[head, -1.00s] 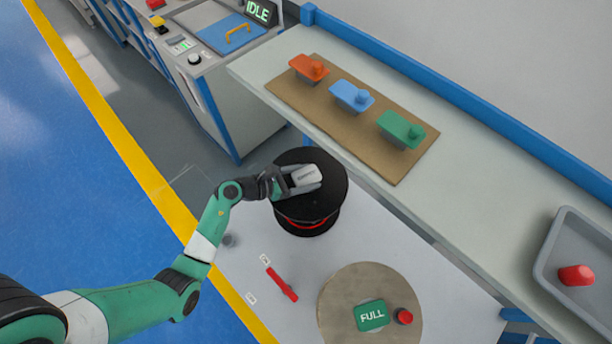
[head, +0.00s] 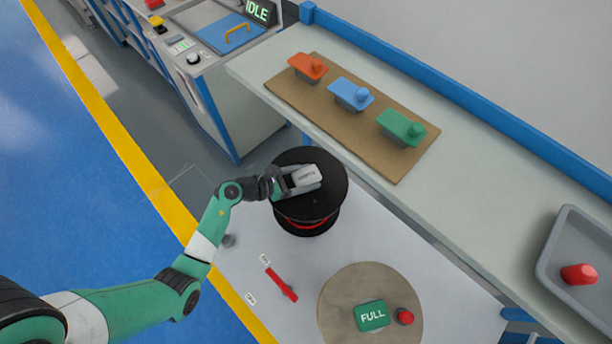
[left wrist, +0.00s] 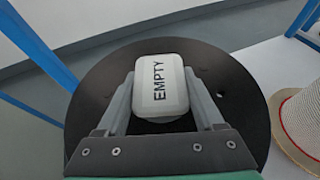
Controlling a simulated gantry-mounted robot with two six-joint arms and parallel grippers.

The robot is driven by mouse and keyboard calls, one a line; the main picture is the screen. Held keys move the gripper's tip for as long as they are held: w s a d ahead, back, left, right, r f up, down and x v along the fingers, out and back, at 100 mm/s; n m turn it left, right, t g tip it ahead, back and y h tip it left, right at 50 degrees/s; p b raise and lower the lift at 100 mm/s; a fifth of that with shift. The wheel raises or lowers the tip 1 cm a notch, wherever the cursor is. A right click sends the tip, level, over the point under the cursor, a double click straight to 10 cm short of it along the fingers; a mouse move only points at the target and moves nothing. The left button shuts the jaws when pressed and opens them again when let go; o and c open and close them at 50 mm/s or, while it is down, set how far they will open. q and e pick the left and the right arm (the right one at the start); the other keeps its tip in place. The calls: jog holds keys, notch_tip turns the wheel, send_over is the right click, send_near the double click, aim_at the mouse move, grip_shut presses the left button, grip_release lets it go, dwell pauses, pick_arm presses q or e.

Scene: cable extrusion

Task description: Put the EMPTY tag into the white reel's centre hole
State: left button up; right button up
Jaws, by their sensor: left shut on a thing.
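My left gripper (head: 290,183) is shut on the pale grey-white EMPTY tag (head: 307,176). It holds the tag over the top of a black-flanged reel (head: 303,208) with a red band low on its side. In the left wrist view the EMPTY tag (left wrist: 161,84) lies between the two fingers (left wrist: 160,100), over the middle of the black flange (left wrist: 232,85). The tag and fingers hide the centre hole, so I cannot tell whether the tag's underside is in it. No plainly white reel shows in the head view. My right gripper is not in view.
A beige disc (head: 340,290) carries a green FULL tag (head: 372,316) and a red knob. A red bar (head: 282,285) lies on the white table. Orange, blue and green tags stand on a brown board (head: 330,110) on the shelf. A grey tray (head: 560,240) holds a red piece.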

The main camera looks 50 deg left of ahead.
aim_at(294, 182)
pick_arm(q)
jog(key=shift+f, duration=0.3)
jog(key=shift+s+f, duration=0.1)
jog(key=shift+f, duration=0.05)
jog(key=o, duration=1.1)
jog(key=shift+f, duration=0.15)
jog(key=shift+s+a+r, duration=0.1)
jog(key=shift+s+r, duration=0.1)
jog(key=shift+r, duration=0.15)
jog(key=p+v, duration=0.2)
jog(key=v, duration=0.1)
jog(key=shift+s, duration=0.35)
jog(key=shift+r+p+v, duration=0.2)
jog(key=shift+p+v, duration=1.1)
jog(key=shift+v, duration=0.65)
jog(key=shift+p+v, duration=0.7)
jog(key=shift+v, duration=0.7)
